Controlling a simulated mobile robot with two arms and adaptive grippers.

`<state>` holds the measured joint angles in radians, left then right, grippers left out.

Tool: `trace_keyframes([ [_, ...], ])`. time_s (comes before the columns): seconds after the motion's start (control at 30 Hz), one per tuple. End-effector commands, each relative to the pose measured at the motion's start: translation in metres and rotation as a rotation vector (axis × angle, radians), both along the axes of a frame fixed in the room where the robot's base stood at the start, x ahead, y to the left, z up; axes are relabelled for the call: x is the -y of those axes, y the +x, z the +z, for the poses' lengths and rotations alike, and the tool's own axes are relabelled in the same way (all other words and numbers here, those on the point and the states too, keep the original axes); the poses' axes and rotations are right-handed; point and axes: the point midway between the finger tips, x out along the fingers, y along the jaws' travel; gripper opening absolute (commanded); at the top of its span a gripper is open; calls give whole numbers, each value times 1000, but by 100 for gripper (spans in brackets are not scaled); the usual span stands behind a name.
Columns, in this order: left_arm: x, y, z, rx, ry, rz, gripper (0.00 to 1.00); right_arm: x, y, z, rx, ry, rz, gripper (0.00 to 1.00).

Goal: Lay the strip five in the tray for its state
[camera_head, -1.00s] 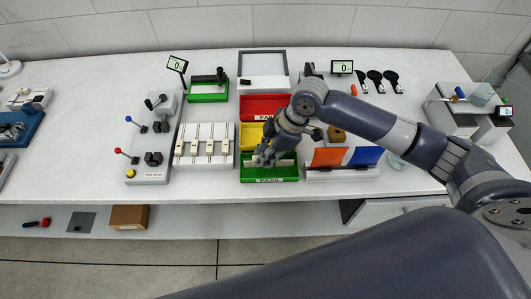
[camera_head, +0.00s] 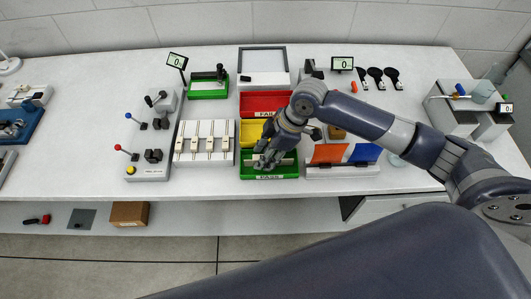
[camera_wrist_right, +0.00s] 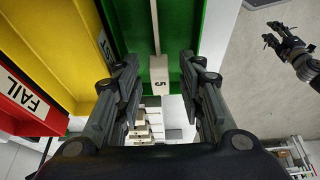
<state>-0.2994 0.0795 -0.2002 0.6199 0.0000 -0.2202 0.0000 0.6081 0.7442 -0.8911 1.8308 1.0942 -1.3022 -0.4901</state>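The strip marked 5 (camera_wrist_right: 160,72) lies in the green PASS tray (camera_wrist_right: 216,25), its marked end between the fingers of my right gripper (camera_wrist_right: 160,65). Those fingers stand apart, with a gap on both sides of the strip. In the head view my right gripper (camera_head: 268,157) is low over the green tray (camera_head: 270,178) and hides much of its inside. The yellow tray (camera_head: 250,133) and the red FAIL tray (camera_head: 262,104) lie behind it. My left gripper (camera_wrist_right: 275,35) shows small in the wrist view, fingers apart and empty; the head view does not show it.
A white rack (camera_head: 217,160) with several strips stands just left of the trays. Orange (camera_head: 328,153) and blue (camera_head: 365,153) sloped panels stand close on the right. A lever panel (camera_head: 148,172) is farther left. The table's front strip is clear.

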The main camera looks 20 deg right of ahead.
Motion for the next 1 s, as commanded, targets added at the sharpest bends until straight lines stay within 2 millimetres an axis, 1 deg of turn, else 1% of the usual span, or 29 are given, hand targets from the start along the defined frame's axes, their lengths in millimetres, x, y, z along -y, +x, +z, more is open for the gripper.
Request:
trace_keyframes([
  [0.07, 0, 0, 0, 0, 0, 0, 40, 0, 1, 4, 2, 0, 0, 36],
  [0.17, 0, 0, 0, 0, 0, 0, 40, 0, 1, 15, 4, 0, 1, 36],
  [0.23, 0, 0, -3, -1, 0, 0, 40, 6, 0, 25, 5, 0, -1, 36],
  [0.5, 0, 0, -9, -1, 0, 0, 40, 28, -7, 81, 4, -1, -2, 36],
  [0.63, 0, -1, -11, -1, 0, 0, 40, 37, -10, 103, 4, 0, -2, 36],
  [0.8, 0, -1, -12, -1, 0, 0, 40, 42, -12, 119, 2, 0, -1, 36],
  [1.0, 0, 0, -12, -1, 0, 0, 40, 44, -14, 124, 0, 0, -1, 36],
])
